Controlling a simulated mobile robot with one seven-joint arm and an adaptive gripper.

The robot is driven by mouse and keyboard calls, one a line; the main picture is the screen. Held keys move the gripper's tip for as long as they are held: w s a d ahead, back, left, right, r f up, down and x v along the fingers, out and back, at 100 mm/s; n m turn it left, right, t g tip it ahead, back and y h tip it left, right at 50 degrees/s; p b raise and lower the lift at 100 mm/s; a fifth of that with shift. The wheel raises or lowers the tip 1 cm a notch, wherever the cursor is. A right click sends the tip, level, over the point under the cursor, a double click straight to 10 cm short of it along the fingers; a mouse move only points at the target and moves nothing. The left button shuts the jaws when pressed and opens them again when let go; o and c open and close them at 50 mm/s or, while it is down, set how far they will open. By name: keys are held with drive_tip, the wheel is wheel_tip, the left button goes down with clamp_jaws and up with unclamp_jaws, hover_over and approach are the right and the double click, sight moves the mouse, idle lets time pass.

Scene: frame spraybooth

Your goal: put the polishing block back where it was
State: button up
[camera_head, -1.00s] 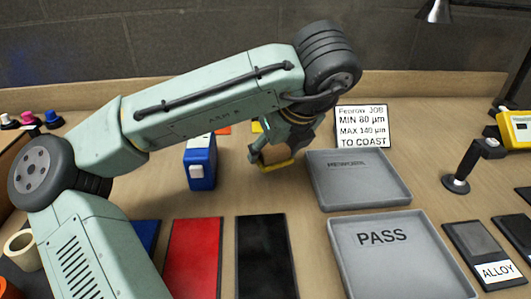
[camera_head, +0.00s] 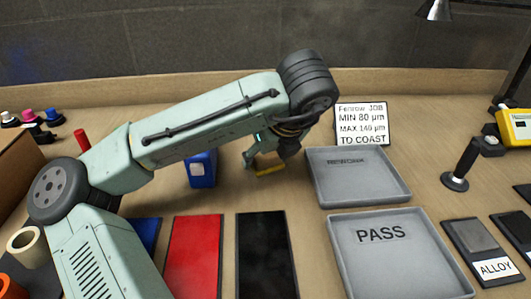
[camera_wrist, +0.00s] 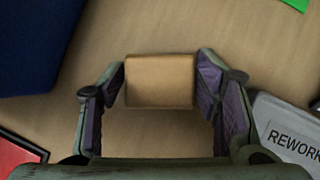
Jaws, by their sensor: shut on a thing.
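The polishing block, a tan-yellow block (camera_wrist: 160,80), is between the fingers of my gripper (camera_wrist: 163,88) in the wrist view. In the head view the block shows as a yellow strip (camera_head: 270,169) under my gripper (camera_head: 268,160). My gripper is shut on it, with one finger at each side. The block is low over the bench, left of the REWORK tray (camera_head: 402,196) and right of a blue box (camera_head: 201,172). I cannot tell whether its underside touches the bench.
A PASS tray (camera_head: 437,281) lies in front of the REWORK tray. Red (camera_head: 194,255) and black (camera_head: 262,255) panels lie at the front. A sign (camera_head: 361,125) stands behind the REWORK tray. Bare bench surrounds the block.

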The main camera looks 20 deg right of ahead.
drive_tip(key=o, duration=1.1)
drive_tip(key=shift+f, duration=0.25)
drive_tip(key=shift+r, duration=0.1)
drive_tip(key=shift+r, duration=0.35)
drive_tip(key=v, duration=1.2)
drive_tip(key=shift+p, duration=0.3)
